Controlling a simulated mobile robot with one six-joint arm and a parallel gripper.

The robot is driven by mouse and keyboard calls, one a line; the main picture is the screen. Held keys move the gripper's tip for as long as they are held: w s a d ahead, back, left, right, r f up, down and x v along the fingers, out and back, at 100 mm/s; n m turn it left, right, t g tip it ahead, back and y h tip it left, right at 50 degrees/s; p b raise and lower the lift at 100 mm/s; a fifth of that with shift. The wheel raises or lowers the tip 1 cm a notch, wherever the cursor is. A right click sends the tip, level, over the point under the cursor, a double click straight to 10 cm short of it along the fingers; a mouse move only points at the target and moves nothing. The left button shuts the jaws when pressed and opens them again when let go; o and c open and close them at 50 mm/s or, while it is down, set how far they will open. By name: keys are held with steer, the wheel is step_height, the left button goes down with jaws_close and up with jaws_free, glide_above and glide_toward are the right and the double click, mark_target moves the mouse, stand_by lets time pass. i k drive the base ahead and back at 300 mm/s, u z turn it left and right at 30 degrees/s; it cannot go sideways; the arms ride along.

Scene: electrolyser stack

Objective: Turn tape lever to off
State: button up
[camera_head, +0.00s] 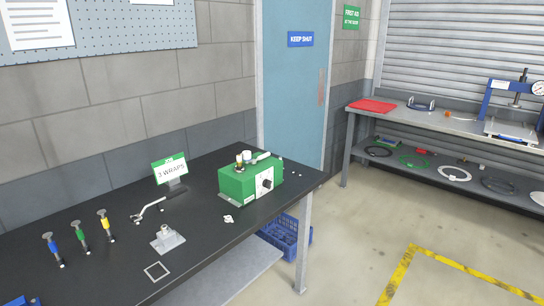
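A green box-shaped machine (236,184) stands on the black bench, toward its far right end. A black knob or lever (267,184) sits on a white panel on its front face. The panel's markings are too small to read, so I cannot tell the setting. On top of the machine are a white round piece (247,156), a small yellowish fitting (239,164) and a pale, lever-like bar (262,157). I cannot tell for certain which part is the tape lever. My gripper is not in view.
On the black bench (208,240) are a "3 WRAPS" sign (170,171), a grey metal block (167,240), a bent metal tool (150,208) and blue, green and yellow-handled tools (80,235). A blue crate (290,238) is below. Floor to the right is open.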

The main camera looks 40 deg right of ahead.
mark_target(261, 157)
steer(key=k, duration=0.7)
steer(key=z, duration=1.1)
steer(key=i, duration=0.5)
steer(key=u, duration=0.35)
